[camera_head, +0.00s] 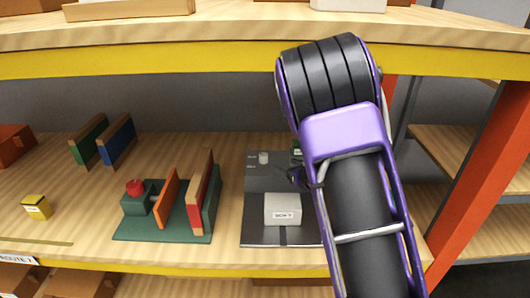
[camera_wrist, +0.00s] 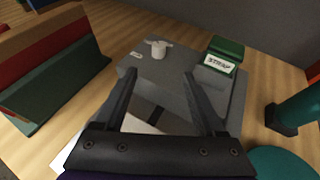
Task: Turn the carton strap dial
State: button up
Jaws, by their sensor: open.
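A grey strapping station (camera_head: 256,180) lies on the shelf, right of centre in the head view. A small pale knob with a side pointer, seemingly the dial (camera_wrist: 158,49), stands at its back left; it also shows in the head view (camera_head: 263,158). A green-topped block with a STRAP label (camera_wrist: 219,63) sits right of the knob in the wrist view. A white labelled carton (camera_head: 282,210) rests at the front of the station. My gripper (camera_wrist: 160,74) is open and empty, fingers apart above the station, apart from the knob; my arm hides the station's right side in the head view.
A green base with a red button (camera_head: 134,187) and upright panels (camera_head: 199,190) stands left of the station. A teal cylinder (camera_wrist: 298,110) is at right in the wrist view. A yellow-edged shelf (camera_head: 200,62) spans overhead, and an orange post (camera_head: 488,180) stands right.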

aim_at(265, 157)
jog(key=p+x, duration=0.1)
jog(key=x, duration=1.6)
jog(key=shift+w+a, duration=0.1)
jog(key=shift+a, duration=0.15)
jog(key=shift+r, duration=0.1)
grip_shut()
